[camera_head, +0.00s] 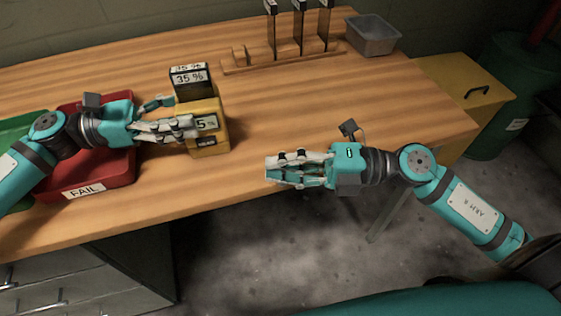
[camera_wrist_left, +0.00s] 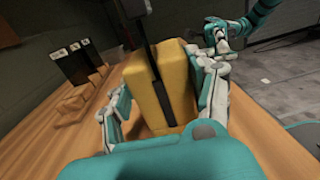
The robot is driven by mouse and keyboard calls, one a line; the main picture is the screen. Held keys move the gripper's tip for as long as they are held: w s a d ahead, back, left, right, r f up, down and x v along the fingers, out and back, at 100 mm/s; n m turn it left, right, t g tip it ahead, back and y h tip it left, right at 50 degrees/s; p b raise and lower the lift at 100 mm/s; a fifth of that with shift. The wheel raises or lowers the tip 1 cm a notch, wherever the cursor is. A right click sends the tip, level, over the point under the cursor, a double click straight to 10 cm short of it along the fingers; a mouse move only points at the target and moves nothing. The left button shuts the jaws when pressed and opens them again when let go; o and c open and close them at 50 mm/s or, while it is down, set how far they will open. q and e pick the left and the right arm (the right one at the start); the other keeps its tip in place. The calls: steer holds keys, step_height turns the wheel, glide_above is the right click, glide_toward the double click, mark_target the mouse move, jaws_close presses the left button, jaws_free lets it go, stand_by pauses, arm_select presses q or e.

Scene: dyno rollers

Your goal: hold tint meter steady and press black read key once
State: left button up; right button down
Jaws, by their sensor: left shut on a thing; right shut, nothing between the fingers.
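The tint meter (camera_head: 210,143) is a yellow box standing upright on the wooden bench, with a dark glass sample marked 35 % (camera_head: 190,78) in its top. A display on its front is partly covered by my left fingers. My left gripper (camera_head: 185,125) is shut on the meter; the left wrist view shows the yellow body (camera_wrist_left: 160,80) between its fingers. A small dark patch shows low on the meter's front; I cannot tell for sure that it is the read key. My right gripper (camera_head: 270,170) is shut and empty, right of the meter near the bench's front edge, apart from it.
A red tray marked FAIL (camera_head: 88,192) and a green tray (camera_head: 12,128) lie at the left under my left arm. A wooden rack (camera_head: 285,60) with dark samples and a grey bin (camera_head: 373,36) stand at the back. The bench right of the meter is clear.

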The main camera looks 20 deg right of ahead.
stand_by(0.3)
arm_select(q)
steer(key=o, duration=1)
steer(key=shift+a, duration=0.1)
